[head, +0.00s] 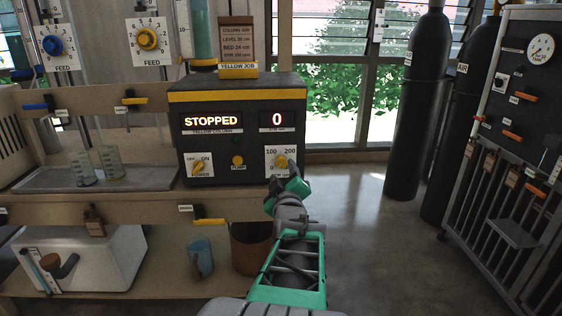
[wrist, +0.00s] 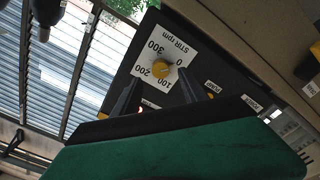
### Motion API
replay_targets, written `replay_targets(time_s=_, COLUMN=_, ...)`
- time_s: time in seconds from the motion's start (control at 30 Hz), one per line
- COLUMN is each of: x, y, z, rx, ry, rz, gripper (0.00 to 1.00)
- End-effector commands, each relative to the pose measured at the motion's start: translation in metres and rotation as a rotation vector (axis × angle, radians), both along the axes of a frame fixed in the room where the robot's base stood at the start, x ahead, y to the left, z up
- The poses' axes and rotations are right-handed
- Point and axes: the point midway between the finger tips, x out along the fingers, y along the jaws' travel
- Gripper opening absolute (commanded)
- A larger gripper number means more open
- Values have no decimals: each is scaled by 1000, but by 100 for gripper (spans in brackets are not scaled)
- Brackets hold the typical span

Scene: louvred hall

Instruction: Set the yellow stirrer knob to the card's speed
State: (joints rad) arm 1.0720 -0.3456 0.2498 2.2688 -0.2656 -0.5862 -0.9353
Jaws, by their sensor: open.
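The yellow stirrer knob (head: 281,162) sits on a white dial plate at the lower right of the dark control box (head: 225,97). In the wrist view the knob (wrist: 161,70) is on its plate (wrist: 172,46), marked 0, 100, 200 and 300 rpm; its pointer direction is unclear. My gripper (head: 284,176) is at the knob in the head view. In the wrist view its open fingers (wrist: 159,77) stand either side of the knob; I cannot tell whether they touch it. The job card (head: 237,42) stands on the box; its stir line is small, seemingly 200 rpm. Displays read STOPPED and 0.
A yellow power switch (head: 200,166) and a pump button (head: 237,160) are left of the dial. Blue (head: 53,45) and yellow (head: 147,40) feed knobs are on the back panel. Beakers (head: 111,163) stand on the tray. Dark cylinders (head: 417,105) stand right, past open floor.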

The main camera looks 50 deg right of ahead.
Motion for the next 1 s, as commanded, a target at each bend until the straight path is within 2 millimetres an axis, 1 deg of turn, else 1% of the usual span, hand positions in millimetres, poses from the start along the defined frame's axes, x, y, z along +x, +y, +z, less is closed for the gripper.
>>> replay_targets(time_s=0.1, x=13, y=-12, z=1, rx=2, ry=0, rz=3, gripper=51)
replay_targets(time_s=0.33, x=34, y=-37, z=2, rx=1, ry=1, rz=3, gripper=51)
replay_targets(time_s=0.57, x=38, y=-41, z=-3, rx=0, ry=-1, rz=2, gripper=51)
replay_targets(time_s=0.8, x=39, y=-43, z=0, rx=1, ry=-1, rz=1, gripper=51)
replay_targets(time_s=1.0, x=39, y=-43, z=0, rx=1, ry=-1, rz=1, gripper=35)
